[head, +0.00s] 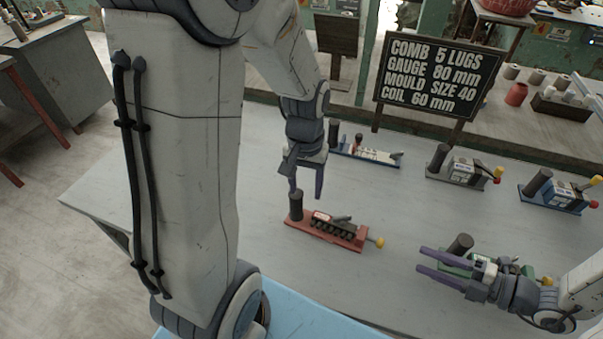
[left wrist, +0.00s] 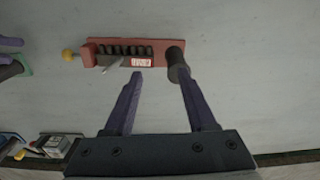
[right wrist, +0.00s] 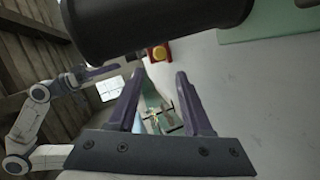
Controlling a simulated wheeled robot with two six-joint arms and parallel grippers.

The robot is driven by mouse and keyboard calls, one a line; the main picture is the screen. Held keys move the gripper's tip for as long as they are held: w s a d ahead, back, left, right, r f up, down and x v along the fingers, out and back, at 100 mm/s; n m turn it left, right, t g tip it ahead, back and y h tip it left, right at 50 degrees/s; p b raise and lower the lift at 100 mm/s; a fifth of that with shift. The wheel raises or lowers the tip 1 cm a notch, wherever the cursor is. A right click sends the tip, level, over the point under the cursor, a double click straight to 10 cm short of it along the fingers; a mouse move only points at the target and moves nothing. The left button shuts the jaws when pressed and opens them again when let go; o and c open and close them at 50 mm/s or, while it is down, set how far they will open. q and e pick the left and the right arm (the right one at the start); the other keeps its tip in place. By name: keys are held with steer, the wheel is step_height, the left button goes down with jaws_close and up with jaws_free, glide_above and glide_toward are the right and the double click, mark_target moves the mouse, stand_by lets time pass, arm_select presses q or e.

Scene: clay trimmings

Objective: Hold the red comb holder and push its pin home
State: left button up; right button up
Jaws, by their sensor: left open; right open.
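The red comb holder (head: 318,231) lies on the grey table, with a dark upright post (head: 296,206) at its left end and a row of dark lugs along it. A yellow-knobbed pin (head: 379,242) sticks out of its right end; the knob also shows in the left wrist view (left wrist: 67,55). My left gripper (head: 306,194) is open above the post end. In the left wrist view the post (left wrist: 176,62) shows near the right-hand fingertip, with nothing gripped. My right gripper (head: 422,260) is open and empty, right of the red holder, its fingers pointing left.
A green holder (head: 530,272) with a dark post (head: 460,244) stands close behind my right gripper. Blue-white (head: 368,152), grey (head: 455,172) and blue (head: 553,195) holders stand farther back. A sign (head: 437,76) stands behind them. Table between red holder and right gripper is clear.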

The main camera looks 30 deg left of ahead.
mark_target(296, 210)
arm_select(q)
steer(key=a, duration=0.1)
steer(key=a+f+n, duration=0.1)
steer(key=shift+w+a+f, duration=0.1)
steer(key=shift+w+a, duration=0.25)
steer(key=shift+a+f, duration=0.15)
steer(key=shift+f, duration=0.15)
step_height(296, 210, down, 10)
steer(key=shift+r, duration=0.1)
jaws_close()
stand_by(1.0)
arm_select(e)
jaws_close()
